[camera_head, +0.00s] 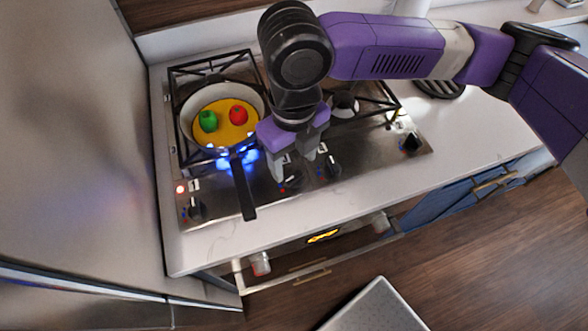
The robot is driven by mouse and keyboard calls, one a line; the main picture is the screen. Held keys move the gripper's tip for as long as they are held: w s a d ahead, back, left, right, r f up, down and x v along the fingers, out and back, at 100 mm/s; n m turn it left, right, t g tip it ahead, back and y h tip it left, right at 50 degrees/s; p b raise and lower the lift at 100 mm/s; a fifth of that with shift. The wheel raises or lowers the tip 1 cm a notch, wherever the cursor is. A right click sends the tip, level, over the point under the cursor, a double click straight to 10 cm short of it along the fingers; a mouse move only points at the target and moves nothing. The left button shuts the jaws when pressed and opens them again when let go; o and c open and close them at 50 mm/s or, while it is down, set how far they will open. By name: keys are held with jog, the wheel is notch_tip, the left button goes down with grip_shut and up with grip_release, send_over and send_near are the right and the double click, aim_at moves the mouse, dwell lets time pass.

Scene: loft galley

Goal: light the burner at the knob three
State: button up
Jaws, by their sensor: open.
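The steel cooktop (235,195) has a row of dark knobs along its front edge. From the left they are a first knob (197,210), a second knob (292,181), a third knob (331,170) and a far right knob (411,141). Their labels are too small to read. My gripper (294,166) is open and points down over the front panel. Its fingertips are close to the second knob, with the third knob just to their right; I cannot tell whether they touch. A blue flame (236,158) burns at the left burner. The right burner (344,104) shows no flame and is partly hidden.
A pan (183,118) with yellow contents, a green item (208,121) and a red item (238,115) sits on the left grate. Its handle (244,190) juts over the front panel, left of my gripper. White counter (470,130) lies right.

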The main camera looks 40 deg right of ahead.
aim_at(294, 176)
jog(key=shift+f, duration=2.6)
grip_shut()
